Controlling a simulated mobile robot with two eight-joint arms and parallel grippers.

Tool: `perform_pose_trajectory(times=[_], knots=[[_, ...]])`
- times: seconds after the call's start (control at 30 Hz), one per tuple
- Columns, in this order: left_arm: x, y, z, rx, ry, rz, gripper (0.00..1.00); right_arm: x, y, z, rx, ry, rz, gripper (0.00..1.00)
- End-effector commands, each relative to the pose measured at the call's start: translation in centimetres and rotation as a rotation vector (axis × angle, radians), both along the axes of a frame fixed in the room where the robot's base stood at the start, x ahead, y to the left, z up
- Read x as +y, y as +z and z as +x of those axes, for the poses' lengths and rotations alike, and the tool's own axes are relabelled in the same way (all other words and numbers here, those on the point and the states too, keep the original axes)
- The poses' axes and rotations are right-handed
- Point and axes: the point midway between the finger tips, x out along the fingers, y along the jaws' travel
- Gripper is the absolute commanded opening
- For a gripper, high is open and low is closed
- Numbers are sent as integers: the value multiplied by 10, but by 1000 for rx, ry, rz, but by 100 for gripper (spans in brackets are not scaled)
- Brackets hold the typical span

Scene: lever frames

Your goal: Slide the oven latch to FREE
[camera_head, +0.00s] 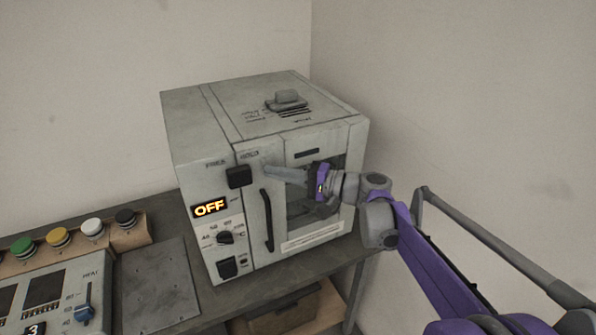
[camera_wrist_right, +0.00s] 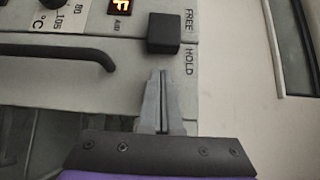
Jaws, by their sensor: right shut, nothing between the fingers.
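The oven latch (camera_head: 239,177) is a black block on the upper front of the grey oven (camera_head: 200,130). It sits below the FREE and HOLD labels, roughly between them; I cannot tell its exact setting. In the right wrist view the latch (camera_wrist_right: 164,33) is just beyond my fingertips, beside both labels. My right gripper (camera_head: 268,170) is shut and empty, at the HOLD side of the latch. In the wrist view the gripper's tips (camera_wrist_right: 163,74) point at the latch's HOLD-side face with a small gap visible. My left gripper is not in view.
The oven's dark door handle (camera_head: 267,220) stands out below my right gripper. The display (camera_head: 209,208) reads OFF above a dial (camera_head: 225,238). A control panel (camera_head: 60,290) and coloured buttons (camera_head: 58,237) are at left. The wall is close behind the oven.

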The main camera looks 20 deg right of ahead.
Motion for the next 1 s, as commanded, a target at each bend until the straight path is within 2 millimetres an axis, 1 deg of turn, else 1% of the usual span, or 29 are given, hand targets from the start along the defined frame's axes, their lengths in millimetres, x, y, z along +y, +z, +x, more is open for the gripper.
perform_pose_trajectory(times=[0.03, 0.07, 0.2, 0.67, 0.77, 0.9, 1.0], knots=[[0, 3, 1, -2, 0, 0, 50, 8, 2, -1, -1, 2, 0, 0], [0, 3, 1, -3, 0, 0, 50, 12, 2, -1, -1, 3, 0, 0], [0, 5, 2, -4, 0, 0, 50, 22, 1, -2, -1, 1, -1, 0], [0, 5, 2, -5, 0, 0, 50, 27, 0, -3, 0, 0, 0, 0], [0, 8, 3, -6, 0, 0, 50, 39, 1, -3, 0, 3, 0, 0], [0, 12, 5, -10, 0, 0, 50, 62, 1, -6, -1, 3, 0, 0], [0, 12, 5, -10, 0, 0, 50, 67, 0, -6, 0, 2, 0, 0]])
